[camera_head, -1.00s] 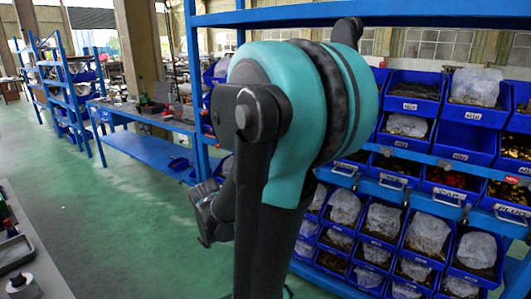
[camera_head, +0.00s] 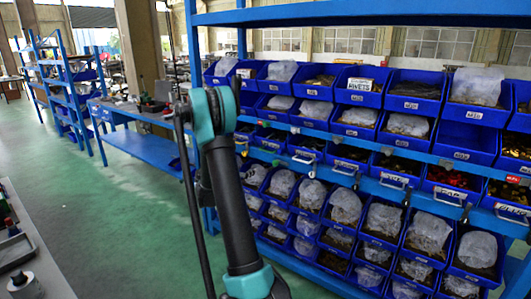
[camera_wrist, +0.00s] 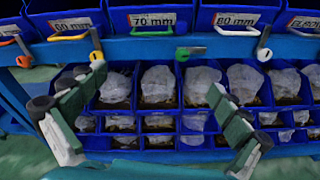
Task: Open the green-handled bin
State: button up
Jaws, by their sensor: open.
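In the wrist view, a blue bin labelled 70 mm (camera_wrist: 152,20) has a green handle (camera_wrist: 153,33) along its lower front. It sits shut in the shelf row, with a green tab (camera_wrist: 184,53) on the rail below and to its right. My gripper (camera_wrist: 156,84) is open and empty, its two fingers spread wide. In that picture the fingertips lie below the green handle, one to each side, apart from it.
Neighbouring bins have a yellow handle (camera_wrist: 69,35) and a white handle (camera_wrist: 238,31). A blue rail (camera_wrist: 140,48) runs under them. Smaller bins with bagged parts (camera_wrist: 158,84) fill the rows below. Green floor (camera_head: 120,235) is clear to the left.

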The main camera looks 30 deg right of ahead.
jog(key=w+d+n, duration=0.1)
jog(key=w+d, duration=0.2)
jog(key=d, duration=0.3)
jog(key=w+d+h, duration=0.1)
jog(key=w+d, duration=0.2)
jog(key=d, duration=0.3)
jog(key=w+d+n, duration=0.1)
jog(key=w+d, duration=0.2)
jog(key=d, duration=0.3)
jog(key=shift+w+f+n+h, duration=0.25)
jog(key=shift+f+n+h, duration=0.05)
jog(key=shift+f, duration=0.05)
jog(key=c, duration=1.5)
jog(key=v, duration=1.9)
jog(key=shift+s+f, duration=0.15)
jog(key=shift+s, duration=0.1)
jog(key=shift+c, duration=0.2)
jog(key=o, duration=1.5)
